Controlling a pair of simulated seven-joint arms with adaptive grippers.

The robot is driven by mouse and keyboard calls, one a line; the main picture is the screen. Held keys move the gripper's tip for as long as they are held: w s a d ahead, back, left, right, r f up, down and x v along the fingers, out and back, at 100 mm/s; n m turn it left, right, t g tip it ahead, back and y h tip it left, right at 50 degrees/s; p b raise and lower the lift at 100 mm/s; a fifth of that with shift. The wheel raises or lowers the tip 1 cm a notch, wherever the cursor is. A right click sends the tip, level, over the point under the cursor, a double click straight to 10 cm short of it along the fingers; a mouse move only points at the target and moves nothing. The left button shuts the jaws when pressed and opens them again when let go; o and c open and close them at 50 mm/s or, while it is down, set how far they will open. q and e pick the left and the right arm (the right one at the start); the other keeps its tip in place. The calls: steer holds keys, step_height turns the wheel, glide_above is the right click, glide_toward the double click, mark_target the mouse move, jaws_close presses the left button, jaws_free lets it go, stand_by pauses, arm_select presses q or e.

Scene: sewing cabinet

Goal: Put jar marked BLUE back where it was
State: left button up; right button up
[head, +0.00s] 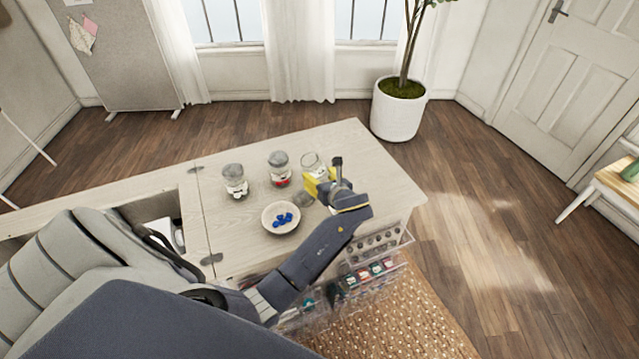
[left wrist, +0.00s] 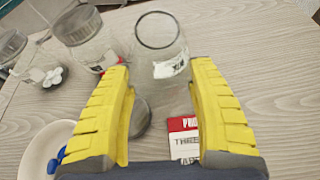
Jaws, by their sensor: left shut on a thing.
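My left gripper (head: 319,181) is shut on an open clear glass jar (head: 311,160) near the right part of the cabinet top. In the left wrist view this jar (left wrist: 158,38) has no lid, looks empty, and shows a small label that I cannot read. I cannot tell whether it touches the top. A grey lid (left wrist: 139,119) lies on the top near the gripper. Two lidded jars stand to the left: one with white contents (head: 235,182), one with red (head: 279,168). No BLUE marking is legible. My right gripper is not in view.
A white bowl (head: 266,224) with blue pieces (head: 284,219) stands left of the gripper. A red-and-white printed card (left wrist: 184,148) lies by the lid. An opening in the cabinet (head: 162,208) is at left. The top's far right is clear.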

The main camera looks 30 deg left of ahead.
arm_select(q)
steer(key=shift+f, duration=1.4)
steer(key=shift+f, duration=0.1)
steer(key=o, duration=1.4)
steer(key=v, duration=1.1)
steer(key=shift+a, duration=0.1)
steer(key=shift+s+d+r, duration=0.3)
steer(key=shift+d+r, duration=0.05)
steer(key=shift+d, duration=0.1)
steer(key=shift+c, duration=0.7)
